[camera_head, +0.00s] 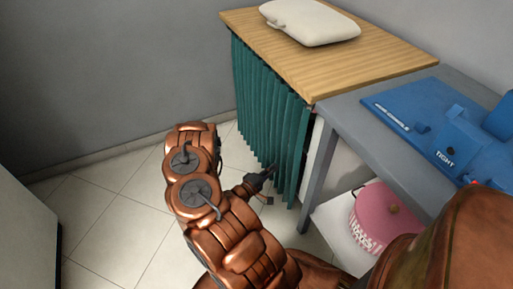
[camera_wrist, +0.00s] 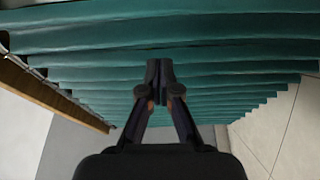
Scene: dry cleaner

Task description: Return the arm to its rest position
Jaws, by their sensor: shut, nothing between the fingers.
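My copper-coloured arm reaches forward and folds in the head view. My gripper (camera_head: 262,179) is at its end, small and dark, in front of the green curtain (camera_head: 262,100) under the wooden counter. In the wrist view my gripper (camera_wrist: 159,72) has its fingertips together with nothing between them. The green pleated curtain (camera_wrist: 200,45) fills most of the space beyond the fingers there. I cannot tell how small the gap between the fingertips and the curtain is.
The wooden counter (camera_head: 350,62) carries a cream padded item (camera_head: 309,22). A grey table (camera_head: 350,117) beside it holds a blue machine (camera_head: 425,120), with a pink round object (camera_head: 379,218) below. Tiled floor (camera_head: 110,210) is clear to the left, up to a pale cabinet (camera_head: 25,230).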

